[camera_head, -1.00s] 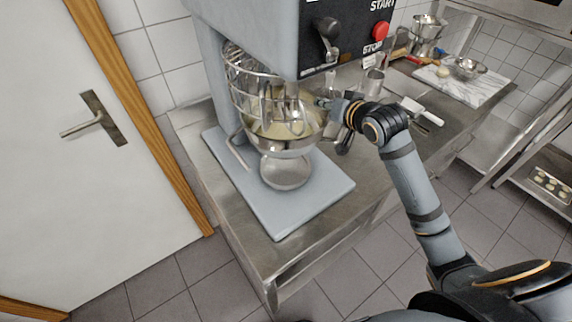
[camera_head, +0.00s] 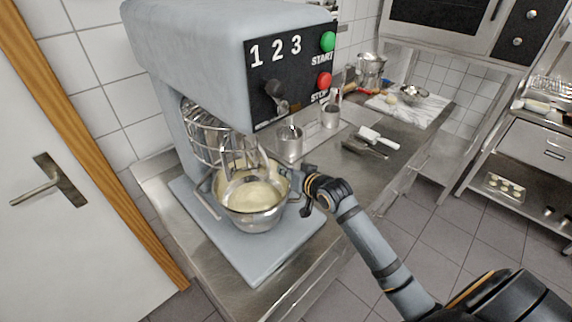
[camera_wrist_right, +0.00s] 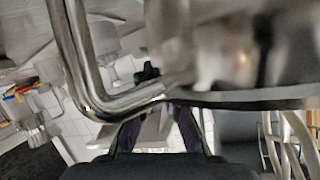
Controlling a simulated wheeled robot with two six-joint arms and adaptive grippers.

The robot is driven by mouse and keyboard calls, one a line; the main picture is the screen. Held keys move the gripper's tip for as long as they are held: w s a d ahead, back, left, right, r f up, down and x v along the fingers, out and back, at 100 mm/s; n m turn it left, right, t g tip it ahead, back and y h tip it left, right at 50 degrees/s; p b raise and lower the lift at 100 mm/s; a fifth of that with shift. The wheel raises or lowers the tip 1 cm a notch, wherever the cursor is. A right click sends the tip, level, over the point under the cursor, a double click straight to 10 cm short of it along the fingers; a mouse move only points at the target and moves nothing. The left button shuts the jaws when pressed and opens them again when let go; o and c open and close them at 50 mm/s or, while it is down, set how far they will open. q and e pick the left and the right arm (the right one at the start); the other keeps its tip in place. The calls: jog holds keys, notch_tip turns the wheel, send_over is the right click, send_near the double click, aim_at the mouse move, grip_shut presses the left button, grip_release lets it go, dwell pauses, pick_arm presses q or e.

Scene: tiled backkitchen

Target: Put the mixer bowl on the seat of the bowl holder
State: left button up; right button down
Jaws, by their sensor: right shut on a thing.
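The mixer bowl (camera_head: 266,216) is a shiny metal bowl with pale batter inside. In the head view it is under the mixer head, above the grey base plate (camera_head: 253,262). The whisk (camera_head: 243,160) hangs over it, its lower end overlapping the bowl opening. My right gripper (camera_head: 301,181) is at the bowl's right side, shut on its bent metal handle (camera_wrist_right: 85,75). In the right wrist view the blurred bowl wall (camera_wrist_right: 245,55) fills the upper right. The bowl holder's seat is hidden behind and under the bowl; I cannot tell whether they touch. My left gripper is out of view.
The wire guard (camera_head: 205,135) is at the whisk's left. Metal cups (camera_head: 289,142), a white-handled tool (camera_head: 378,139) and a marble board (camera_head: 425,109) lie on the steel counter to the right. A door (camera_head: 70,230) is at left.

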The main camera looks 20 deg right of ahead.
jog(key=c, duration=1.9)
grip_release()
jog(key=shift+f, duration=0.1)
jog(key=o, duration=0.5)
jog(key=shift+s, duration=0.1)
jog(key=shift+c, duration=0.2)
jog(key=v, duration=0.6)
jog(key=shift+s, duration=0.25)
jog(key=p+v, duration=0.5)
jog(key=shift+s+r+p, duration=0.25)
jog(key=shift+r+p, duration=0.05)
jog(key=shift+d, duration=0.1)
